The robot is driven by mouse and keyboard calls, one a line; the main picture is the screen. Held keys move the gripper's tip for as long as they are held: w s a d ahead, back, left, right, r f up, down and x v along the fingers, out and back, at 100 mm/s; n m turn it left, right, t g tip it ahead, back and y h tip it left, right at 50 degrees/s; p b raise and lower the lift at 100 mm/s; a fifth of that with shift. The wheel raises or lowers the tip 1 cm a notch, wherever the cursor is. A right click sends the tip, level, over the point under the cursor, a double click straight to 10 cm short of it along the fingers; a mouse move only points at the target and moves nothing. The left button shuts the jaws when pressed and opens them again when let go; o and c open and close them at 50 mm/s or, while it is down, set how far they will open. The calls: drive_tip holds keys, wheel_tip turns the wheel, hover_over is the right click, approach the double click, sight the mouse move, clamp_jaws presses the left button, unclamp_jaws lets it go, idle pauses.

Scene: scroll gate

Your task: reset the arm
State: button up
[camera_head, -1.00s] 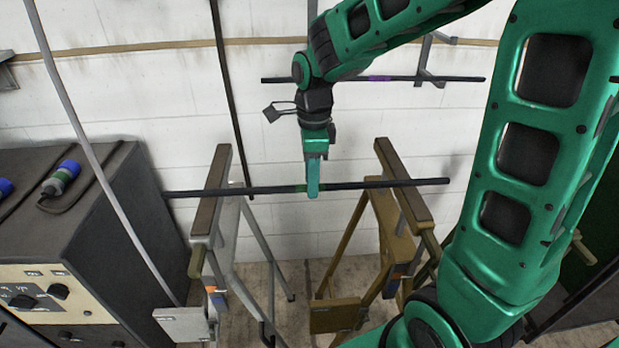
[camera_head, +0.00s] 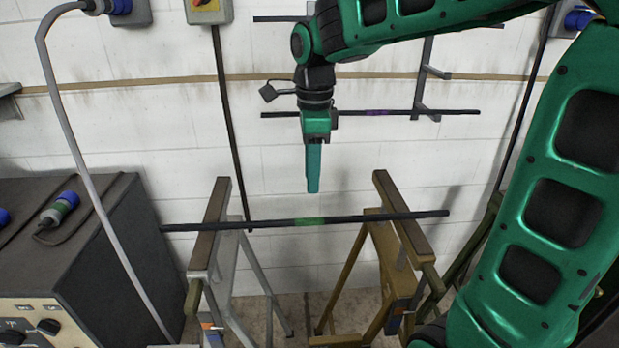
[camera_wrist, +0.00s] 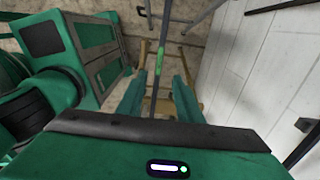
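My gripper (camera_head: 313,188) hangs pointing down in the head view, above a dark rod (camera_head: 270,224) and clear of it. The rod has a green band (camera_head: 309,221) near its middle and lies across a grey trestle (camera_head: 209,228) on the left and a brown trestle (camera_head: 403,220) on the right. In the wrist view my gripper (camera_wrist: 158,76) has its two fingers spread apart with nothing held. The rod (camera_wrist: 165,25) and its green band show beyond the fingers, between them in the picture.
A second dark rod (camera_head: 430,112) with a purple band rests on wall brackets behind my gripper. A dark cabinet (camera_head: 95,235) with knobs and a blue plug stands at left. A grey cable (camera_head: 75,140) hangs in front of it. The white wall (camera_head: 170,150) is close behind.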

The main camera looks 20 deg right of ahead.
idle(0.3)
drive_tip(key=s+d+f+n, duration=0.2)
drive_tip(key=s+d+n, duration=0.3)
drive_tip(key=s, duration=0.2)
drive_tip(key=s+d+f+n, duration=0.3)
drive_tip(key=s+d, duration=0.3)
drive_tip(key=s, duration=0.2)
drive_tip(key=s+d+f+n, duration=0.2)
drive_tip(key=s+d+n, duration=0.4)
drive_tip(key=s, duration=0.1)
drive_tip(key=shift+s+f+n, duration=0.5)
drive_tip(key=shift+s+n, duration=0.1)
drive_tip(key=shift+s, duration=0.1)
